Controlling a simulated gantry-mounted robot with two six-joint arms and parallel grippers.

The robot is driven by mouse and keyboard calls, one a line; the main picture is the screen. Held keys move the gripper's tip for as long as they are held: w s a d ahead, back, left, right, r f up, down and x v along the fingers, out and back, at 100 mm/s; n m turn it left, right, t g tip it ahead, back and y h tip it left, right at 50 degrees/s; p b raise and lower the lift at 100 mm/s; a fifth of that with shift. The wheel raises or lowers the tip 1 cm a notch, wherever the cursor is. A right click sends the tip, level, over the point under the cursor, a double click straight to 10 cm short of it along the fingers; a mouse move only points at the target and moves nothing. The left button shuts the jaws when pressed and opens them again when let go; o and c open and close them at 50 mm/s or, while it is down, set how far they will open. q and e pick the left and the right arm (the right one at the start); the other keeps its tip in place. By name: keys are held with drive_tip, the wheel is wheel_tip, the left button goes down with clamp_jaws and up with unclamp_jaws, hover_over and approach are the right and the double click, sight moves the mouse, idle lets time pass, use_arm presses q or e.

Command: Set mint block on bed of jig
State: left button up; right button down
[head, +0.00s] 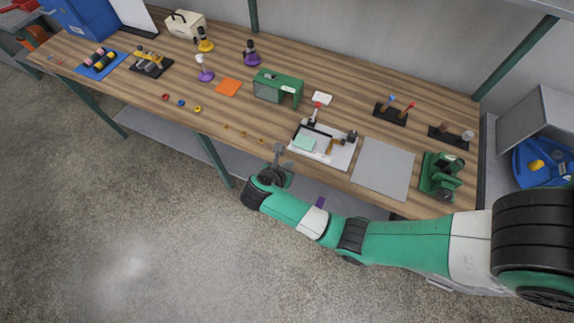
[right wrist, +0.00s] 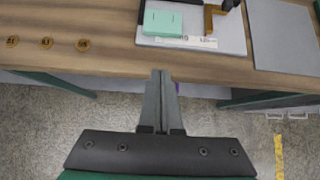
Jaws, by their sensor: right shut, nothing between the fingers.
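The mint block (head: 304,143) lies flat on the left part of the jig's white plate (head: 335,161), near the table's front edge. It also shows at the top of the right wrist view (right wrist: 163,23). The jig carries a brass-coloured piece, dark fittings and a red-tipped handle (head: 317,106). My right gripper (head: 278,149) is shut and empty, in front of the table edge and just left of the jig. In the right wrist view its fingers (right wrist: 160,75) are together, apart from the block. My left gripper is out of view.
A grey mat (head: 383,168) lies right of the jig, with a green machine (head: 439,176) beyond it. A green bridge-shaped housing (head: 278,87) stands behind the jig to the left.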

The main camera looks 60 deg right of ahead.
sight(304, 143)
drive_tip(key=b+x, duration=0.1)
drive_tip(key=x, duration=0.5)
drive_tip(key=shift+f+b, duration=0.2)
drive_tip(key=shift+b, duration=0.15)
drive_tip(key=shift+w+d+r, duration=0.1)
drive_tip(key=shift+d+r, duration=0.05)
drive_tip(key=shift+d, duration=0.8)
drive_tip(key=shift+w+d+r, duration=0.1)
drive_tip(key=shift+d, duration=0.9)
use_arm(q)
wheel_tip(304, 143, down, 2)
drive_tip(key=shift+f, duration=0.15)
